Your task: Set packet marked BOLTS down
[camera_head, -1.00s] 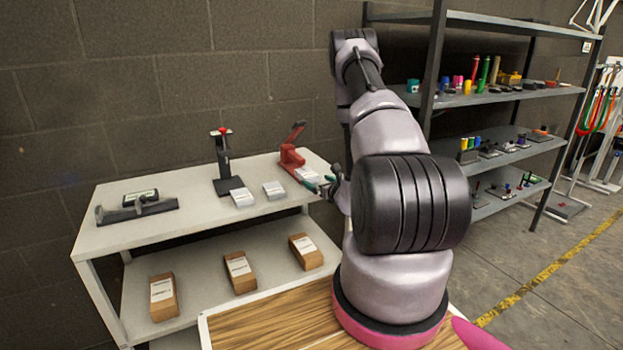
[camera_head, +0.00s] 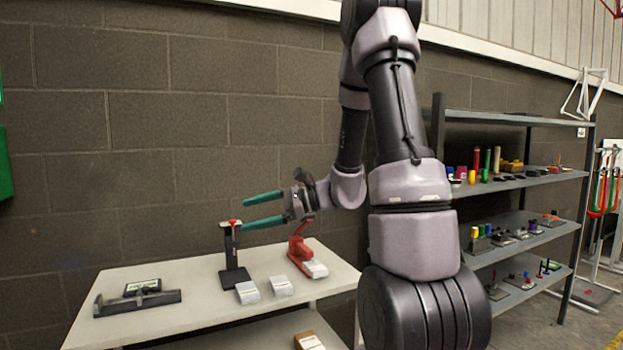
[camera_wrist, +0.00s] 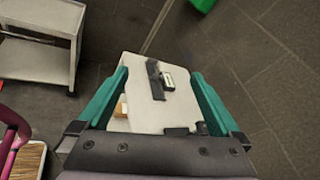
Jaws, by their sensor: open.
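Three small pale packets show in the head view on the white table: a left packet (camera_head: 247,292), a middle packet (camera_head: 281,286) and a right packet (camera_head: 315,269) at the foot of a red stand (camera_head: 299,250). Their print is too small to read, so I cannot tell which is marked BOLTS. My gripper (camera_head: 244,214) is open, with its green fingers spread and nothing between them. It is raised above the table, pointing left, apart from the packets. In the wrist view, the open fingers (camera_wrist: 160,73) frame the tabletop, and no packet can be made out.
The white table (camera_head: 190,318) also bears a black stand with a red top (camera_head: 233,258) and a long dark fixture (camera_head: 137,301) at the left. A brown box (camera_head: 309,341) sits on its lower shelf. A grey shelving unit (camera_head: 530,180) with small goods stands at the right.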

